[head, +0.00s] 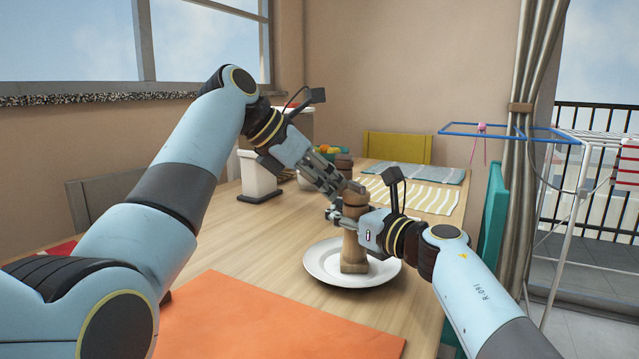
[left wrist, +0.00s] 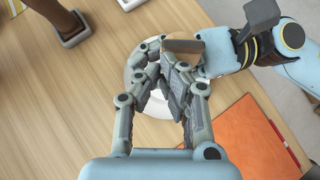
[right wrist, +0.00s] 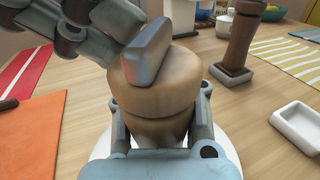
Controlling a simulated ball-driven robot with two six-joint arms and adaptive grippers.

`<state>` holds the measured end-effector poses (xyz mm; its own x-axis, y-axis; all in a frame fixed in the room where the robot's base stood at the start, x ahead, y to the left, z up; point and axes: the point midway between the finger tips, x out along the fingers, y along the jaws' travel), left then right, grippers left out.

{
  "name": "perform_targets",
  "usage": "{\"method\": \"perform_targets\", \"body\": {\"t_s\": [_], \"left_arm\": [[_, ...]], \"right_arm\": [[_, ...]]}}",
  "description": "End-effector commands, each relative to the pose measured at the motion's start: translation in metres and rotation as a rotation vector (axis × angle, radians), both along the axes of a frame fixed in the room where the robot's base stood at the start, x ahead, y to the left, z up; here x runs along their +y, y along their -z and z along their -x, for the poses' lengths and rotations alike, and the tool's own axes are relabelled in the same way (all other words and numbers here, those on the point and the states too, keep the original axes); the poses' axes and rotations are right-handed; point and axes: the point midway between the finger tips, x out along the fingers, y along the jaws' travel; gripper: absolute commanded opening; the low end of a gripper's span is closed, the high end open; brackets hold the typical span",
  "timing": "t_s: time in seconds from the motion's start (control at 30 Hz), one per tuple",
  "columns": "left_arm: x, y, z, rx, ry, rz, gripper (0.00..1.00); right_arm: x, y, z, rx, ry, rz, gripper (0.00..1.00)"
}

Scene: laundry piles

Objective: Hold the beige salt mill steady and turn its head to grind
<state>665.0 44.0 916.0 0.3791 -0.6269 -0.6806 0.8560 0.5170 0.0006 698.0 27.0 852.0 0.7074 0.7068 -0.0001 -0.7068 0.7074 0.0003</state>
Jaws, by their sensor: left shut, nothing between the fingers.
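The beige salt mill (head: 354,250) stands upright on a white plate (head: 322,273). Its rounded wooden head (right wrist: 155,90) fills the middle of the right wrist view and partly shows in the left wrist view (left wrist: 184,46). My right gripper (head: 350,222) is shut around the mill below its head, one finger on each side (right wrist: 160,128). My left gripper (head: 352,188) reaches down from the upper left and is shut and empty. Its fingertips (left wrist: 172,68) are at the top of the mill's head; whether they touch it I cannot tell.
A small white dish (right wrist: 297,124) and striped placemats (head: 412,194) lie nearby. An orange placemat (head: 270,318) lies in front. A white container (head: 258,175) stands at the back left.

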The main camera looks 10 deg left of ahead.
Motion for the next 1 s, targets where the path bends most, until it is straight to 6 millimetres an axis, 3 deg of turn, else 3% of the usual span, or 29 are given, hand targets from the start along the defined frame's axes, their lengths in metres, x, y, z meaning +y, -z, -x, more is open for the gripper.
{"method": "perform_targets", "body": {"t_s": [0.5,1.0], "left_arm": [[-0.008,0.0,-0.011,0.002,0.12,0.001,0.0],[-0.009,0.0,-0.011,0.001,0.12,0.002,0.0]], "right_arm": [[0.0,0.0,0.0,0.0,-0.001,0.0,0.0],[0.0,0.0,0.0,0.001,-0.001,-0.001,0.0]]}}
